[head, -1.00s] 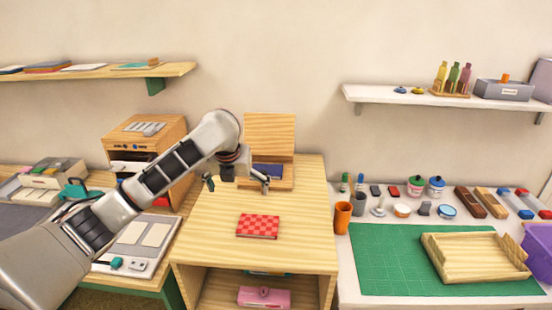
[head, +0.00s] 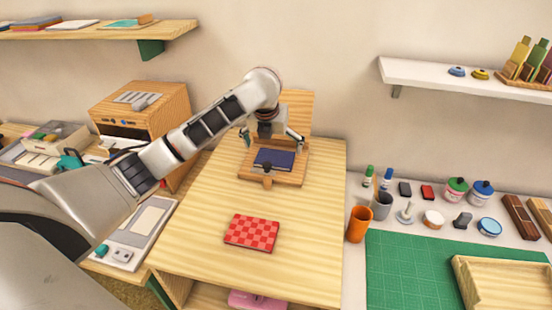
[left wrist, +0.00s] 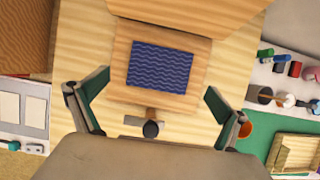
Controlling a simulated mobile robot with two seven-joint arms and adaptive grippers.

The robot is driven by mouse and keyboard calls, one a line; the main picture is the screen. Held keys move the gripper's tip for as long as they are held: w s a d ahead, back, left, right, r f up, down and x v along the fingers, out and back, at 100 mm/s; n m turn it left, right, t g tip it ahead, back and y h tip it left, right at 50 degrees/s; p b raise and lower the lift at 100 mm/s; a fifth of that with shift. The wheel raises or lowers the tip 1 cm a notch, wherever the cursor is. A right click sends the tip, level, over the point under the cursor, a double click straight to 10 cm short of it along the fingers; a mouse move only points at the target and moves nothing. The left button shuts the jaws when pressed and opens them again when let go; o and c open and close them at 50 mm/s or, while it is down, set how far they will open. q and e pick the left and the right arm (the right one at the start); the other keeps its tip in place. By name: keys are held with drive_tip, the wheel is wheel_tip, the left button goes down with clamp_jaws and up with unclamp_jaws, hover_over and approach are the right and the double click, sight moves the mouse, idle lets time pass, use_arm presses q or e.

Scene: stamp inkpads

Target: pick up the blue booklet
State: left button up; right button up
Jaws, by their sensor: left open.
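The blue booklet (head: 274,158) lies flat on the base of a wooden stand with a raised back panel (head: 298,112) and a dark knob at its front. In the left wrist view the booklet (left wrist: 160,67) shows a wavy pattern and lies ahead of my fingers. My left gripper (head: 270,137) is open and empty, above the stand near the booklet's far edge in the head view. In the left wrist view its two fingers (left wrist: 156,85) are spread wide to either side of the stand. I cannot tell its exact height. My right gripper is not in view.
A red checkered booklet (head: 251,233) lies nearer on the wooden cabinet top (head: 205,240). A drawer box (head: 140,110) stands to the left. On the right table are an orange cup (head: 359,224), a green mat (head: 405,270) and a wooden tray (head: 500,285). The cabinet top around the red booklet is clear.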

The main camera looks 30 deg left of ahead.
sight(275, 158)
use_arm(q)
drive_tip(key=x, duration=0.5)
drive_tip(key=shift+s+d+f, duration=0.1)
drive_tip(key=shift+s+f, duration=0.05)
drive_tip(key=shift+c, duration=0.4)
drive_tip(key=c, duration=1.1)
